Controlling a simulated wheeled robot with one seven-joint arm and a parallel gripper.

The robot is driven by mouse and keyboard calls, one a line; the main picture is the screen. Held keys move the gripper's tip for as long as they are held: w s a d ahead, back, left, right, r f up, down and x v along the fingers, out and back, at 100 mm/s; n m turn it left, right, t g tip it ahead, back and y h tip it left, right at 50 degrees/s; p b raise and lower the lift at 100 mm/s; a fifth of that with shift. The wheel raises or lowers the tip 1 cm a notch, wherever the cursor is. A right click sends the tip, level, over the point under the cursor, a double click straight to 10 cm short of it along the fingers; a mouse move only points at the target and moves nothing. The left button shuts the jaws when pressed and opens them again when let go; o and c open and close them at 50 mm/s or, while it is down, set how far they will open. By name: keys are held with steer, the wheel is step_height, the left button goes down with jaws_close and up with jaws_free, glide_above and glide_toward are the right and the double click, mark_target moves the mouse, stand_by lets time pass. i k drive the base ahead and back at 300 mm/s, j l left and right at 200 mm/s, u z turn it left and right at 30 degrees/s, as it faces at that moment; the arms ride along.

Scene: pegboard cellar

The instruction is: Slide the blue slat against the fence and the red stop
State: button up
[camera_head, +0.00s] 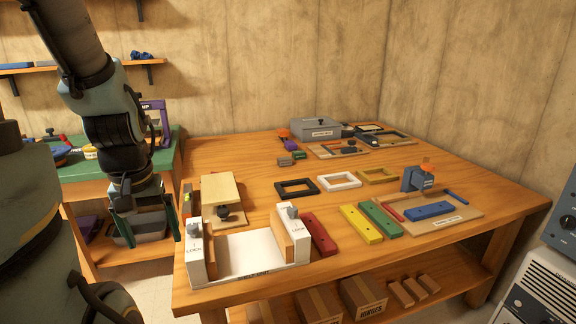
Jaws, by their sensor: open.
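The blue slat (428,211) lies flat on a shallow wooden board (452,226) at the table's right side. A thin red strip (391,209), possibly the red stop, runs along the board's left part, to the left of the slat. A small gap seems to show between them. I cannot make out clearly which edge is the fence. A thin blue strip (457,195) lies at the board's right part. My gripper (143,228) hangs pointing down off the table's left edge, far from the slat. It is open, with nothing visible between its fingers.
A blue-grey block with an orange top (417,179) stands at the board's back. Green (380,219), yellow (361,224) and dark red (320,234) slats lie left of the board. A white fixture with wooden jaws (248,262) stands at the front left. Frames lie behind.

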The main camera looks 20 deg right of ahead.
mark_target(427, 211)
steer(key=k+l+u, duration=0.1)
steer(key=l, duration=0.35)
steer(key=k+l, duration=0.1)
steer(key=l, duration=0.3)
steer(key=k+l+u, duration=0.15)
steer(key=l, duration=0.7)
steer(key=k+l+u, duration=0.15)
steer(key=l, duration=0.25)
steer(key=k+l, duration=0.15)
steer(key=l, duration=0.25)
steer(key=i+l+u, duration=0.2)
steer(key=l, duration=0.5)
steer(key=k, duration=0.1)
